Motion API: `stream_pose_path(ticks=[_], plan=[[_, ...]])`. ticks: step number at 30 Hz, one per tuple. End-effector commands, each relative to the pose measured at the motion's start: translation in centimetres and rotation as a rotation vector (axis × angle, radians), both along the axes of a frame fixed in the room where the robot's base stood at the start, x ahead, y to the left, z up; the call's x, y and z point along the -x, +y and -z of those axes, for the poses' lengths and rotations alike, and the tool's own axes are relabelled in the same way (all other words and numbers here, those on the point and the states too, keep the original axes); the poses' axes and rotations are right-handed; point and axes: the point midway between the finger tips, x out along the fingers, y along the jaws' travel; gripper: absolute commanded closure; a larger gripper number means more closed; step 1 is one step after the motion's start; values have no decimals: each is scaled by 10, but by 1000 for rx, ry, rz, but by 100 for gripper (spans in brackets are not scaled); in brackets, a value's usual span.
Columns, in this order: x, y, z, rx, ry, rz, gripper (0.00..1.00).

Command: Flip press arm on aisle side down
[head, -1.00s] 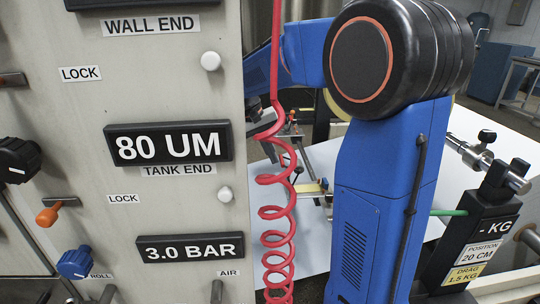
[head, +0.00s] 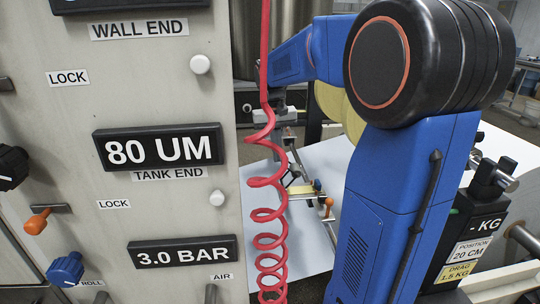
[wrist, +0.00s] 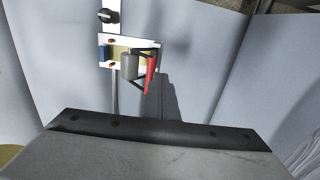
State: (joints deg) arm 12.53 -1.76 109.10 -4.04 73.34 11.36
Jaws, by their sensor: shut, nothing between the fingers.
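A small fixture (head: 300,190) with a yellow strip, black struts and an orange knob (head: 328,202) sits over the white sheet in the head view. It is partly behind the red coiled hose. In the wrist view it is likely the white plate (wrist: 117,41) with a blue block, a grey cylinder (wrist: 129,66) and a red lever (wrist: 150,75) in a black frame. I cannot tell for sure which part is the press arm. My gripper (head: 287,122) is shut and empty, partly hidden by the hose, above the fixture. Contact with the fixture cannot be made out.
A control panel (head: 60,145) with readouts and knobs fills the left. The red coiled hose (head: 268,215) hangs in front of my arm's reach. A drag gauge box (head: 480,225) stands at the right. The white sheet (head: 345,160) spreads behind.

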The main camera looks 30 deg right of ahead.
Motion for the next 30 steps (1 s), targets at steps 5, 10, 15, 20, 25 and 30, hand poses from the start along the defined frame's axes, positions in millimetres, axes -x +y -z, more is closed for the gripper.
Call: stream_pose_path(ticks=[5,10,15,20,25,30], plan=[[8,-18,-2,-114,-47,7,100],[14,-33,-1,-222,-94,8,100],[19,-47,1,-324,-136,7,100],[24,-57,5,-408,-169,5,100],[27,-64,7,-433,-181,1,100],[29,-70,9,-432,-181,0,100]])
